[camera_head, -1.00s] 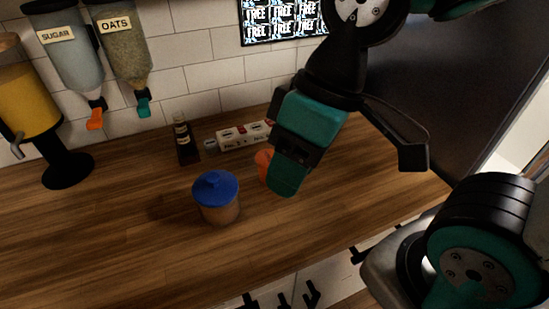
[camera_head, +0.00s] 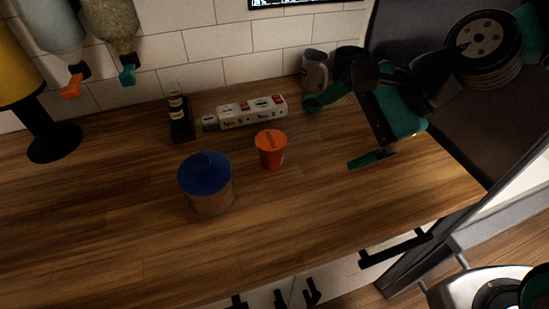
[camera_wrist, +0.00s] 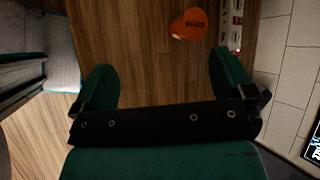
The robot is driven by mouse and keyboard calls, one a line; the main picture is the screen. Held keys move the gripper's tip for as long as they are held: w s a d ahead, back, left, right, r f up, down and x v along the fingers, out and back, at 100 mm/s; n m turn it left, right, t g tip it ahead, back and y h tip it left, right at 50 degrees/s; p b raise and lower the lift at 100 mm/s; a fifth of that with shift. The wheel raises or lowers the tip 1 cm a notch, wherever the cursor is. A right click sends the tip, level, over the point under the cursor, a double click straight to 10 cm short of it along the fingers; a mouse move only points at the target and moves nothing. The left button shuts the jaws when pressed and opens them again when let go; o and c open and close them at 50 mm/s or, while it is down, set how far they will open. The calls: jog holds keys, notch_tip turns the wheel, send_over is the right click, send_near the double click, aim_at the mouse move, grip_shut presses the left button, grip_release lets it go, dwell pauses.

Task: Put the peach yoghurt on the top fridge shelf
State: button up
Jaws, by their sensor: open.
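The peach yoghurt is an orange cup (camera_head: 271,152) with an orange lid, standing upright on the wooden counter (camera_head: 120,235). I cannot make out any fridge shelf.
A blue-lidded jar (camera_head: 206,185) stands left of the cup. Behind are a dark bottle (camera_head: 180,118), a white box row (camera_head: 252,112) and a grey mug (camera_head: 314,72) by the tiled wall. A tall dark panel (camera_head: 475,135) bounds the counter's right side. The front counter is clear.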

jog(key=w+d+f+m+t+y+b, duration=0.15)
jog(key=w+f+m, duration=0.3)
jog(key=m, duration=0.55)
jog(key=m+t+p, duration=0.1)
jog(key=m+p, duration=0.1)
jog(key=p, duration=0.3)
send_near(273, 140)
jog(key=x, duration=0.5)
jog(key=shift+s+a+f, duration=0.2)
jog(key=shift+a, duration=0.1)
jog(key=p+x, duration=0.1)
jog(key=x, duration=0.1)
jog(key=p+x, duration=0.1)
jog(key=x, duration=0.2)
jog(key=shift+w, duration=0.3)
jog(key=shift+c, duration=0.5)
jog(key=c, duration=1)
